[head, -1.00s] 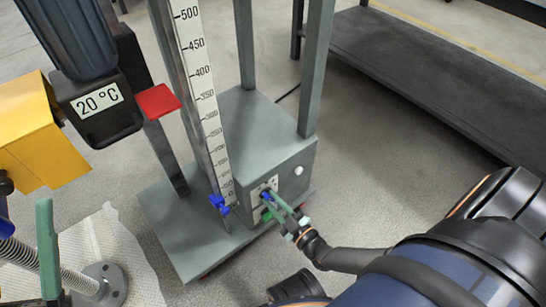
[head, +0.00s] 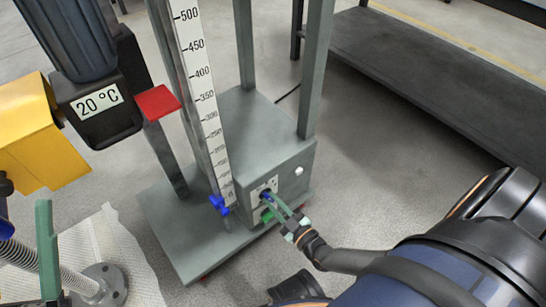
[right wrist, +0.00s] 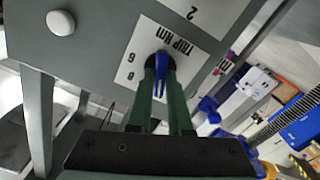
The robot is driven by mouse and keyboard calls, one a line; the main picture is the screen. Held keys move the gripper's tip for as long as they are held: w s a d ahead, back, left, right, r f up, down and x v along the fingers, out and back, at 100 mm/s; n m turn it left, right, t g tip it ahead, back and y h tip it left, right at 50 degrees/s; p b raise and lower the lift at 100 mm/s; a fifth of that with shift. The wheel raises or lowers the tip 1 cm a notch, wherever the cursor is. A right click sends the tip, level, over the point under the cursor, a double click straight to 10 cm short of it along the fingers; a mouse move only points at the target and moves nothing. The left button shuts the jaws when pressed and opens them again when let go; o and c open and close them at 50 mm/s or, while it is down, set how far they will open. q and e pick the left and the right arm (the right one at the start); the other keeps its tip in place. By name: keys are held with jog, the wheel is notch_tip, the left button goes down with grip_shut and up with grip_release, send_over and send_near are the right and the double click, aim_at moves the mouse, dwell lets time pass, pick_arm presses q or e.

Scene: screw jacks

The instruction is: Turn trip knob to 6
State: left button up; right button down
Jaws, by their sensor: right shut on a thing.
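The blue trip knob (right wrist: 160,66) sits on a white label plate (right wrist: 140,72) marked TRIP Nm, on the front of the grey jack's base box. In the right wrist view the plate's writing is rotated, and its small figures are hard to read. The knob's bar lies nearly upright in that picture. My right gripper (right wrist: 162,88) is shut on the knob, one green finger on each side. In the head view, my right gripper (head: 270,197) reaches the plate from the lower right. Of my left gripper, one green finger (head: 44,250) shows at the left edge.
The grey jack (head: 255,130) has posts and a scale (head: 205,100) with a blue pointer (head: 218,204). A yellow block (head: 35,135) stands left; a dark bench (head: 430,75) stands behind right.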

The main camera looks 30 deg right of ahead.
jog(key=m, duration=0.6)
jog(key=shift+d, duration=0.1)
jog(key=m, duration=0.5)
jog(key=shift+d+m, duration=0.1)
jog(key=shift+m, duration=0.2)
jog(key=m, duration=1.1)
jog(key=shift+f, duration=0.2)
jog(key=c, duration=0.8)
grip_release()
jog(key=shift+c, duration=0.2)
